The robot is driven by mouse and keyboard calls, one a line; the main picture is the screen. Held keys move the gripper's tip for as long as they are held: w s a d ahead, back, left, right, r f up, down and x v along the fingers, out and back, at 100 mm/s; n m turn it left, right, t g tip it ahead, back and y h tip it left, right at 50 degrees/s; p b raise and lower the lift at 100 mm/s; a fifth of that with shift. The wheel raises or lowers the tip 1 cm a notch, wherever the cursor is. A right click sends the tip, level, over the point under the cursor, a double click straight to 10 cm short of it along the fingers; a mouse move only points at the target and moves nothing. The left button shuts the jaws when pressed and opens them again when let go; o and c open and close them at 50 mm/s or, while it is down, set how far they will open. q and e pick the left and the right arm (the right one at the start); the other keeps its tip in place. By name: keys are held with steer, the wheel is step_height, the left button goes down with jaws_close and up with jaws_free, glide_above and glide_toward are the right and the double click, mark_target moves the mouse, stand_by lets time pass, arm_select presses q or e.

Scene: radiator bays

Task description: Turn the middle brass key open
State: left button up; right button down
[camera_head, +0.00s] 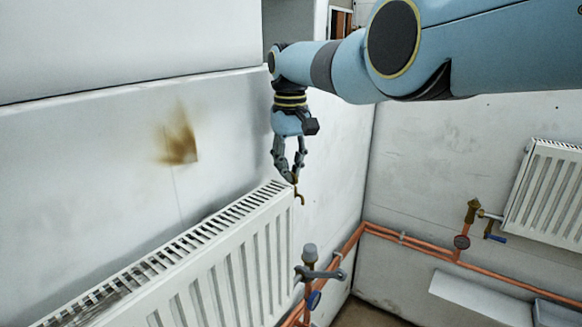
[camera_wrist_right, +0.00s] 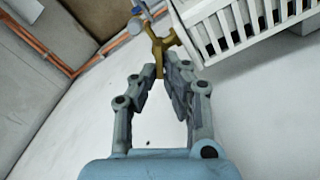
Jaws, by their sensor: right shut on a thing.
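The brass key (camera_wrist_right: 159,44) is at the top right corner of the near white radiator (camera_head: 245,255). It is small in the head view, where its brass spout-like part (camera_head: 300,197) shows just below my fingertips. My right gripper (camera_head: 294,178) points down over that corner, and its fingers are closed around the upper part of the key. In the right wrist view the fingertips (camera_wrist_right: 162,68) touch the key's stem from both sides, and its forked end shows beyond them. My left gripper is not in view.
Below the key stands a valve with a grey cap (camera_head: 309,250) and a grey lever. Copper pipes (camera_head: 410,243) run along the wall and corner. A second radiator (camera_head: 548,190) with a brass valve (camera_head: 472,212) hangs at right. A brown stain (camera_head: 180,142) marks the wall.

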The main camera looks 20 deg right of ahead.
steer(key=shift+r, duration=0.1)
stand_by(0.4)
steer(key=c, duration=1.5)
jaws_free()
steer(key=shift+o, duration=0.2)
